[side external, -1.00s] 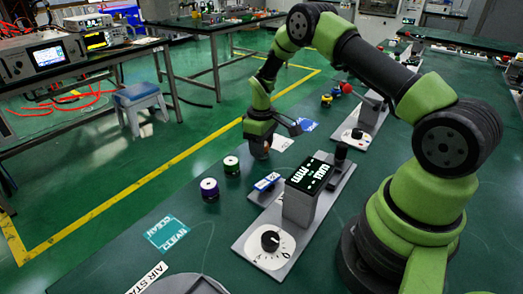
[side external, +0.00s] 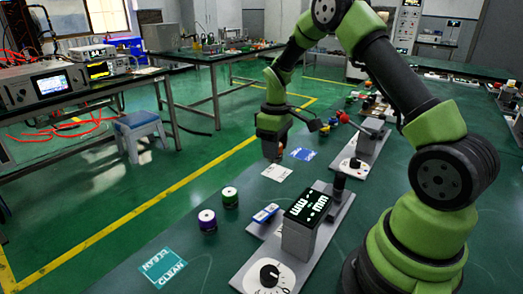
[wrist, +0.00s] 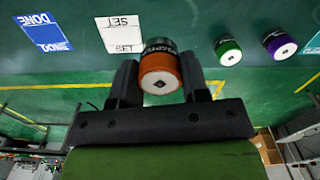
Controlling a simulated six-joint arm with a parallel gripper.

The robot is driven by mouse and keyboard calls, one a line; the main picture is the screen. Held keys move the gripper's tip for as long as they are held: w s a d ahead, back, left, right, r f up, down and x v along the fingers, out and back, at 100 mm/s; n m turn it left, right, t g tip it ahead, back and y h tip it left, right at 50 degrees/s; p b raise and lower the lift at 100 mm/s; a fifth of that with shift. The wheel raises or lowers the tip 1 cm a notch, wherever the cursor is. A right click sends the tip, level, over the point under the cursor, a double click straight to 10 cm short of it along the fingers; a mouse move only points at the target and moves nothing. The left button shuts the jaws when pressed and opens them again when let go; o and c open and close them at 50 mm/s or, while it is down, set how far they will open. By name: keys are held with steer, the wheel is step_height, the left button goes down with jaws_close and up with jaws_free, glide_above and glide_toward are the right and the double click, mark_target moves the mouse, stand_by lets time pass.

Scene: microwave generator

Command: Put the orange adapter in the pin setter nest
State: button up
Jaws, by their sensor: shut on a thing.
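The orange adapter (wrist: 160,76) is a short cylinder with an orange band, a dark far end and a pale face with a dark central mark. My gripper (wrist: 160,68) is shut on it, one finger on each side. In the side view my gripper (side external: 271,150) hangs near the white SET card (side external: 277,173), with the adapter small and dark at its tip, seemingly above the table. A grey instrument with a lit display (side external: 307,206) and a dial (side external: 270,274) stands nearer the camera. I cannot tell which part is the pin setter nest.
Green (side external: 229,197) and purple (side external: 207,221) cylinders stand left of the instrument. A blue-and-white piece (side external: 265,213) lies beside it. A blue DONE card (side external: 302,153) lies behind. A second dial station (side external: 355,164) stands farther back. A CLEAN mat (side external: 162,268) lies at front left.

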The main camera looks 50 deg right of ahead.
steer(key=s, duration=1.5)
steer(key=shift+f, duration=3.3)
steer(key=shift+f, duration=0.6)
steer(key=o, duration=1.1)
